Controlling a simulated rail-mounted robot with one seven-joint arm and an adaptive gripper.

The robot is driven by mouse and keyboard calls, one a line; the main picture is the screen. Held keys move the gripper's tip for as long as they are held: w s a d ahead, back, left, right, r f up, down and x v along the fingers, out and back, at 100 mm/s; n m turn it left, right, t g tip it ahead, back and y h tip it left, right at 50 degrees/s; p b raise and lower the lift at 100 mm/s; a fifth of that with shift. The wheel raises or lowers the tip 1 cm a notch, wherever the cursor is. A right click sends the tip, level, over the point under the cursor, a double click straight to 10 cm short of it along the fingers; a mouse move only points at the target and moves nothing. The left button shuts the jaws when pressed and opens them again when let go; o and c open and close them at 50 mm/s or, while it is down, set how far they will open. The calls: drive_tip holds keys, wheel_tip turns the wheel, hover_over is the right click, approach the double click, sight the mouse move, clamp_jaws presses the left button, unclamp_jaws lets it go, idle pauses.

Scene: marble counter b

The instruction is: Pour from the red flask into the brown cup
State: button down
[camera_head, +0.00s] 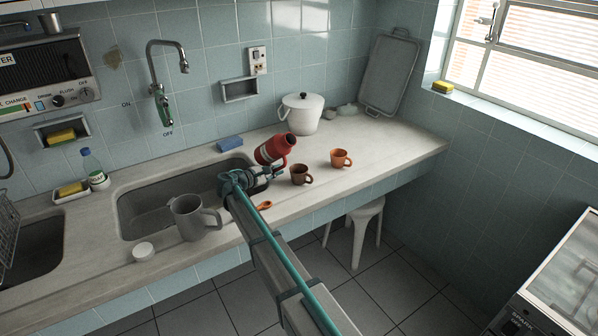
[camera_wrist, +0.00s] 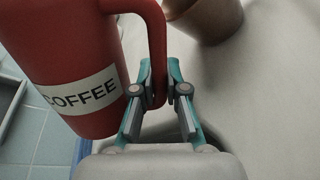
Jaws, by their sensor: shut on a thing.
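The red flask (camera_head: 273,148) is tilted above the counter, its mouth end up and to the right in the head view. In the wrist view the red flask (camera_wrist: 82,70) fills the left side, with a white "COFFEE" label. My gripper (camera_head: 268,172) is shut on the flask's handle; in the wrist view the fingers (camera_wrist: 160,88) close around that handle from both sides. The brown cup (camera_head: 301,174) stands upright on the counter just right of the flask and apart from it. It also shows in the wrist view (camera_wrist: 208,18) at the top, partly cut off.
An orange cup (camera_head: 340,159) stands right of the brown cup. A white lidded pot (camera_head: 302,113) is behind. A grey pitcher (camera_head: 190,218) stands by the sink (camera_head: 150,205) at left. An orange spoon (camera_head: 264,205) lies near the front edge.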

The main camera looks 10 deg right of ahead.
drive_tip(key=shift+w+a+r+m+b, duration=0.4)
drive_tip(key=shift+a+r+m+b, duration=0.1)
drive_tip(key=shift+b, duration=0.05)
idle(1.3)
drive_tip(key=shift+w+a+f+m+t+y+b, duration=0.25)
drive_tip(key=shift+w+a+m+t+b, duration=0.25)
drive_tip(key=shift+b, duration=0.5)
drive_tip(key=shift+w+a+f+m+t+y+b, duration=0.1)
drive_tip(key=shift+w+a+m+t+y+b, duration=0.4)
drive_tip(key=shift+b, duration=0.5)
idle(2.7)
drive_tip(key=shift+f+m+b, duration=0.1)
drive_tip(key=shift+m+b, duration=0.4)
drive_tip(key=shift+b, duration=0.2)
idle(0.7)
